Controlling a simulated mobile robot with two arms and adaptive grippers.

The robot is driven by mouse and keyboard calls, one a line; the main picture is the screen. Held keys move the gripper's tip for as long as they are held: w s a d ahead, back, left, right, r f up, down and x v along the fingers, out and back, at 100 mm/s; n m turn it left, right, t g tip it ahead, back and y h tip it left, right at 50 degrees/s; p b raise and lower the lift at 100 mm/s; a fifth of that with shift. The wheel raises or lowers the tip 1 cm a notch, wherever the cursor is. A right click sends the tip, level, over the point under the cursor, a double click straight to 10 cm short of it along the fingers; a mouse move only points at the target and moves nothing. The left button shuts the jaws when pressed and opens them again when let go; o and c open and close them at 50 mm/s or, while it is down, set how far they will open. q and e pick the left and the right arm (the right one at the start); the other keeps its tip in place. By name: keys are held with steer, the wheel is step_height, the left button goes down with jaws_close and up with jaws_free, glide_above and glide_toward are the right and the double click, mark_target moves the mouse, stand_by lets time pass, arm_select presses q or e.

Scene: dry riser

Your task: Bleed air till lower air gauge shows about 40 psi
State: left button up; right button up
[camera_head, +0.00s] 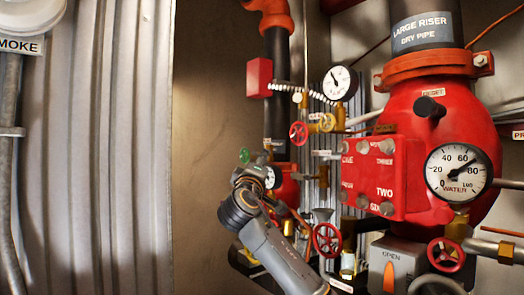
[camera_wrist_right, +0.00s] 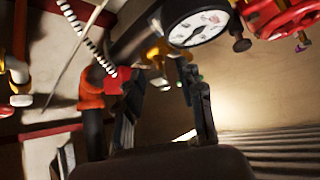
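My right arm comes up from the bottom middle of the head view. Its gripper (camera_head: 248,174) is at a small dial gauge (camera_head: 271,178), which it partly covers; the reading is hidden. A green handle (camera_head: 244,155) shows just above the gripper. In the right wrist view my gripper (camera_wrist_right: 158,75) has its fingers apart with nothing clearly held. A dial gauge (camera_wrist_right: 197,25) is tilted beyond them, its reading unclear, near a yellow fitting (camera_wrist_right: 156,50). A higher white gauge (camera_head: 340,83) hangs above, its needle pointing up-left. My left gripper is not in view.
The large red riser valve (camera_head: 455,110) fills the right, with a WATER gauge (camera_head: 459,173).

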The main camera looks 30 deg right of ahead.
steer(key=shift+w+d+r, duration=0.2)
steer(key=shift+d+r, duration=0.1)
steer(key=shift+d, duration=0.1)
steer(key=shift+w, duration=0.15)
jaws_close()
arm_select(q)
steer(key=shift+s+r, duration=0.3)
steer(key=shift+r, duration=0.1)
